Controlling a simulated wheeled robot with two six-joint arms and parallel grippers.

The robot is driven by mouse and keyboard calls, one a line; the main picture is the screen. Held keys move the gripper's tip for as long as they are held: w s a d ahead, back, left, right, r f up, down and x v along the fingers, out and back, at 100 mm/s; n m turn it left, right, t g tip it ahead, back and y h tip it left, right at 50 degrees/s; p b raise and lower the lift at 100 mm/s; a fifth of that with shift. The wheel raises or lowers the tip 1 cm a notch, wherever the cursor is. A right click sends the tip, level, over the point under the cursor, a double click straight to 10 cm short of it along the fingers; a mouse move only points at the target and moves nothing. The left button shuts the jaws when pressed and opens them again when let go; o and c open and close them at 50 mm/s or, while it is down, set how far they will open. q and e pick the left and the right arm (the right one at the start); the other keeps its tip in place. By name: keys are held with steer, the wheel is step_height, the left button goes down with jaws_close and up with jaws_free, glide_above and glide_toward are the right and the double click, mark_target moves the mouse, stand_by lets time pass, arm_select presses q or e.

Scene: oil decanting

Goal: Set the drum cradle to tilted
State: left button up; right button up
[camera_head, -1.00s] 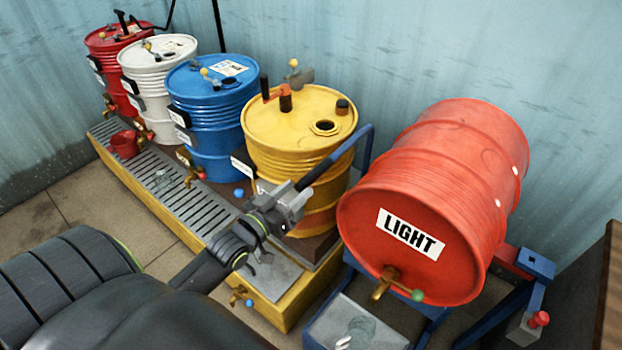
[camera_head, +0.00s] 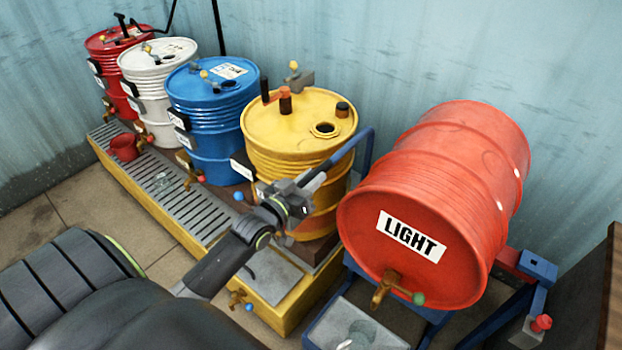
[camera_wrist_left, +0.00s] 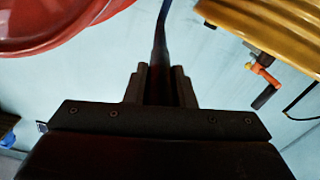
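The red drum labelled LIGHT (camera_head: 445,190) lies on its side in a blue cradle frame (camera_head: 537,264), its tap (camera_head: 385,287) low on its front end. I cannot tell its exact slope. A blue lever (camera_head: 352,149) with a dark grip rises beside the drum, between it and the yellow drum. My left gripper (camera_head: 308,187) is at the grip of this lever. In the left wrist view, the lever (camera_wrist_left: 160,40) runs between the two fingers (camera_wrist_left: 160,85), which look closed around it. The lever's lower end is hidden. My right gripper is out of view.
The yellow drum (camera_head: 290,130) stands close behind my left gripper. Blue (camera_head: 210,110), white (camera_head: 155,75) and red (camera_head: 105,60) drums stand further left on the yellow-edged grated platform (camera_head: 150,205).

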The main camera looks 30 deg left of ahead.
arm_select(q)
jaws_close()
steer(key=s+f+t+b, duration=0.2)
steer(key=s+f+b, duration=0.6)
steer(key=s+b, duration=0.1)
steer(key=shift+s+a+b, duration=0.2)
steer(key=shift+a+b, duration=0.25)
steer(key=shift+b, duration=0.05)
steer(key=shift+f, duration=0.1)
steer(key=shift+o, duration=1.2)
jaws_free()
steer(key=shift+o, duration=1.2)
steer(key=shift+s, duration=0.15)
steer(key=shift+o, duration=0.4)
steer(key=shift+r+t, duration=0.3)
